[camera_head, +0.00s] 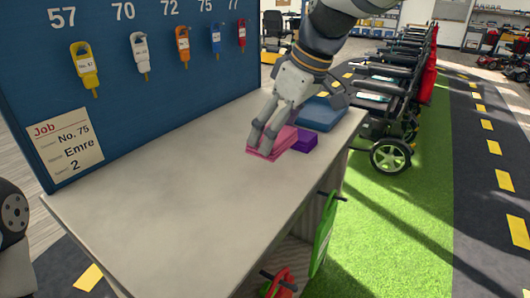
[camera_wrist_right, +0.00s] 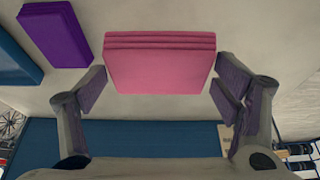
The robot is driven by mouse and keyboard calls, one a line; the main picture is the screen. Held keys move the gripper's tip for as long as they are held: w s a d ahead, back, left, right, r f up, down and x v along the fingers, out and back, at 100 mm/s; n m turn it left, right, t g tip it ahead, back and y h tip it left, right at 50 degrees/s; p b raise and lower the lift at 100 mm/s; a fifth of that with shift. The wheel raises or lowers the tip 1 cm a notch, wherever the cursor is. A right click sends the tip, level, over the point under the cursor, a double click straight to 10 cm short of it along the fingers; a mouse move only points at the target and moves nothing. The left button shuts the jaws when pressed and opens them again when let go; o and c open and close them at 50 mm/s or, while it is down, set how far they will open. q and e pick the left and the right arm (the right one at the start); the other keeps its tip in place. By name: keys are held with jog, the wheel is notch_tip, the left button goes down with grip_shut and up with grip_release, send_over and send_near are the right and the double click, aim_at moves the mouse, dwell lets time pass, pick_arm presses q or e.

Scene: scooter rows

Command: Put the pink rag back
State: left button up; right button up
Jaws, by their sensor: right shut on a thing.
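The pink rag (camera_head: 284,143) is a folded pad on the grey counter (camera_head: 170,200), near the far end. In the right wrist view the pink rag (camera_wrist_right: 160,66) lies between the two fingertips, which meet its left and right edges. My right gripper (camera_head: 264,148) is shut on it, low at the counter top; I cannot tell whether the rag is lifted clear. A purple rag (camera_head: 305,139) lies just right of it, and a larger blue folded one (camera_head: 321,114) lies behind. My left gripper is out of view.
A blue key board (camera_head: 150,100) with several coloured keys and a job card (camera_head: 66,144) reading No. 75, Emre, 2 stands along the counter's left side. Scooters (camera_head: 390,120) line the green strip at right. The near counter is clear.

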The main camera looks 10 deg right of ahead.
aim_at(286, 136)
jog(key=w+f, duration=0.1)
jog(key=w+a+f, duration=0.1)
jog(key=f, duration=0.1)
jog(key=shift+a+f, duration=0.1)
jog(key=shift+a, duration=0.1)
jog(key=x, duration=0.3)
jog(key=shift+s+d+f, duration=0.2)
jog(key=shift+f, duration=0.15)
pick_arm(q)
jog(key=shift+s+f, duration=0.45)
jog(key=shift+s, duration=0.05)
pick_arm(e)
jog(key=o, duration=1.2)
jog(key=shift+f, duration=0.1)
jog(key=shift+c, duration=0.2)
jog(key=v, duration=1.2)
jog(key=shift+d, duration=0.1)
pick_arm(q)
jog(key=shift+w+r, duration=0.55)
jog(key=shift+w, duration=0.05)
